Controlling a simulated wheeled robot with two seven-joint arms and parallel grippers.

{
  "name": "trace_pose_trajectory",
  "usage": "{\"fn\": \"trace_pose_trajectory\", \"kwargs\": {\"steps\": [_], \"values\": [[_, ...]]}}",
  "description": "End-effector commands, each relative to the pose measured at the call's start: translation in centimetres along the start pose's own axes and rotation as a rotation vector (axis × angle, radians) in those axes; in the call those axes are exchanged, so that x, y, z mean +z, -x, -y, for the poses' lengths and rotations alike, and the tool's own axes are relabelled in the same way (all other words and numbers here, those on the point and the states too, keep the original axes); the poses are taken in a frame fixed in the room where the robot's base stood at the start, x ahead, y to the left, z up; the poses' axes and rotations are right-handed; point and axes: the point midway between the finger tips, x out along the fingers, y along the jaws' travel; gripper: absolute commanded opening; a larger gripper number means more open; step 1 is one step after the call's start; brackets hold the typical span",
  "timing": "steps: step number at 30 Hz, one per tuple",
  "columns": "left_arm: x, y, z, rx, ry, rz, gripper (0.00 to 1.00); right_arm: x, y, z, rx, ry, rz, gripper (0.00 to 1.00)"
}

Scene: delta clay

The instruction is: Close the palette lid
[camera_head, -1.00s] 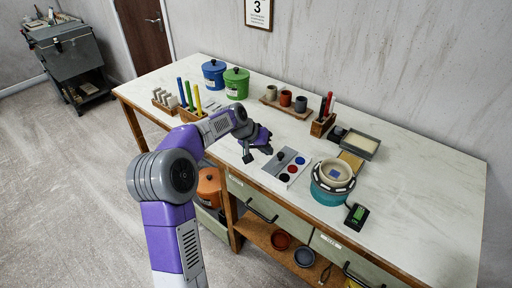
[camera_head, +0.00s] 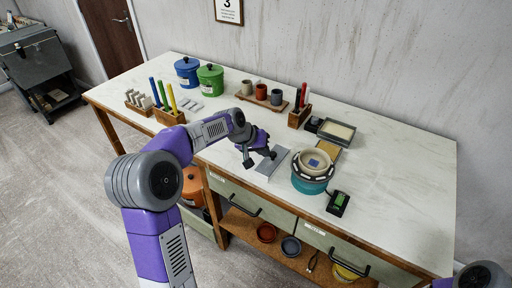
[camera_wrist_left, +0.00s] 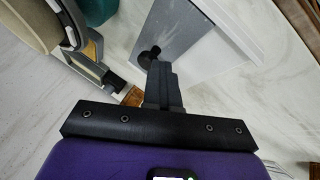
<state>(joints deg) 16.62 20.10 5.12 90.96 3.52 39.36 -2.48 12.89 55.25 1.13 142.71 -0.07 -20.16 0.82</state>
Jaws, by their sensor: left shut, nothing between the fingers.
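The palette (camera_head: 265,171) lies flat near the front edge of the workbench. Its grey lid (camera_wrist_left: 184,28) spans the area where paint wells would show, and no paint colours are visible now. A small dark knob (camera_wrist_left: 148,57) sits on the lid, in front of my fingertips in the left wrist view. My left gripper (camera_head: 260,160) is shut and empty, low over the palette; it also shows in the left wrist view (camera_wrist_left: 157,70). Whether the fingers touch the knob cannot be told. My right gripper is out of view.
A turquoise wheel (camera_head: 309,183) with a clay bowl (camera_head: 315,160) stands close to the palette's right. Wooden tool holders (camera_head: 168,116) and lidded pots (camera_head: 210,80) stand farther back. The bench's right end is clear.

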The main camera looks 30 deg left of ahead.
Motion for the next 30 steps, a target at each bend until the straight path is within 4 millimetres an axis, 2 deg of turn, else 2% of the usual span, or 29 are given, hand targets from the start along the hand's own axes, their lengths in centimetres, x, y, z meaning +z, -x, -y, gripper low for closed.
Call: {"fn": "trace_pose_trajectory", "kwargs": {"steps": [11, 17, 19, 24, 30], "values": [[0.3, -0.1, -0.1, 0.006, -0.002, 0.012, 0.00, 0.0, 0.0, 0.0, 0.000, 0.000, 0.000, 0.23], [-0.5, 1.2, 1.7, 0.006, -0.006, 0.008, 0.00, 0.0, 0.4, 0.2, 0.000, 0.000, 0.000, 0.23], [-0.9, 2.1, 2.6, 0.007, -0.008, 0.006, 0.00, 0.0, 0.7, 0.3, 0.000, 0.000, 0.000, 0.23], [-1.0, 6.6, 2.3, 0.007, -0.013, 0.004, 0.00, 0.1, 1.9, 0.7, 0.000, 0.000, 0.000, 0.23], [-1.0, 10.1, 2.4, 0.007, -0.013, 0.005, 0.00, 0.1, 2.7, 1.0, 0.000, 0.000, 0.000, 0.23]]}}
